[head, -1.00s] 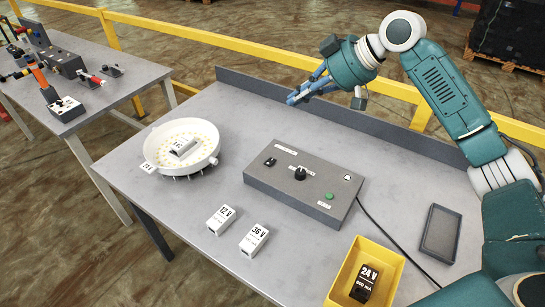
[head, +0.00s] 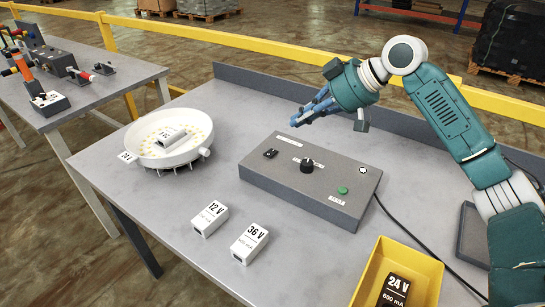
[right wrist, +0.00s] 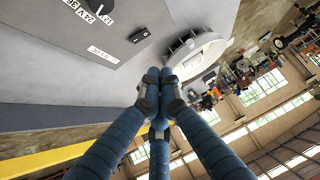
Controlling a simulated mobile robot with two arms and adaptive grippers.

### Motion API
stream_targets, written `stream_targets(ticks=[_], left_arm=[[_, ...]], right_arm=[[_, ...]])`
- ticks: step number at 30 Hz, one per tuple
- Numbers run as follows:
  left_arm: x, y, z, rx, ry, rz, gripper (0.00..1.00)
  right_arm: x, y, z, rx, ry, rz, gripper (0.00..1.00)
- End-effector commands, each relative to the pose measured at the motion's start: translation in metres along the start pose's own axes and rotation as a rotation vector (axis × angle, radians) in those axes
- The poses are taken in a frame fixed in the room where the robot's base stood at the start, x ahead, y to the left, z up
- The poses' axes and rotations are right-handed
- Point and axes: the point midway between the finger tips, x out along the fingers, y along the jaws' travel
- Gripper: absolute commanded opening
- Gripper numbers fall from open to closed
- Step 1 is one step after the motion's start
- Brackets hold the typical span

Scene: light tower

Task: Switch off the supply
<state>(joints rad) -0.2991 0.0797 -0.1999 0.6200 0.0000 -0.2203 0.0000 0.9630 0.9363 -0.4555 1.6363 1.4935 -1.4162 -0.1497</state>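The supply is a grey box (head: 265,184) on the table, with a black rocker switch (head: 270,153) at its left, a black knob (head: 307,165) in the middle, a green button (head: 343,190) and a small pale round part (head: 362,170). The rocker switch also shows in the right wrist view (right wrist: 140,35). My right gripper (head: 297,121) is above the table just behind the box, apart from it. Its fingers are drawn together and empty; their tips meet in the right wrist view (right wrist: 160,76). The switch's position is too small to read. My left gripper is out of view.
A white ring lamp (head: 168,138) with a block in it stands left of the box. A 12 V block (head: 210,218) and a 36 V block (head: 250,243) lie in front. A yellow bin (head: 425,270) holds a black 24 V block (head: 395,290). A cable runs right of the box.

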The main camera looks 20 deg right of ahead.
Motion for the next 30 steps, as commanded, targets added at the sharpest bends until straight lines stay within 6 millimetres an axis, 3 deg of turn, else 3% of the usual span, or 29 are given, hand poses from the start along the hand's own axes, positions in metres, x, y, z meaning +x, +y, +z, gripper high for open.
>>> stream_targets(ticks=[10, 14, 28, 30], left_arm=[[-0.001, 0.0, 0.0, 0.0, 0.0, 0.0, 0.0], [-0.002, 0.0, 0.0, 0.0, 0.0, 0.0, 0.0], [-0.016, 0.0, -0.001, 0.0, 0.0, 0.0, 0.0], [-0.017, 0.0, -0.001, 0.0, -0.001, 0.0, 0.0]], right_arm=[[0.001, 0.0, 0.0, 0.0, 0.0, -0.001, 0.0], [0.009, -0.001, -0.001, 0.0, 0.0, -0.002, 0.0], [0.102, -0.001, -0.001, 0.002, -0.001, -0.003, 0.0], [0.109, 0.0, 0.01, 0.001, -0.004, 0.0, 0.0]])
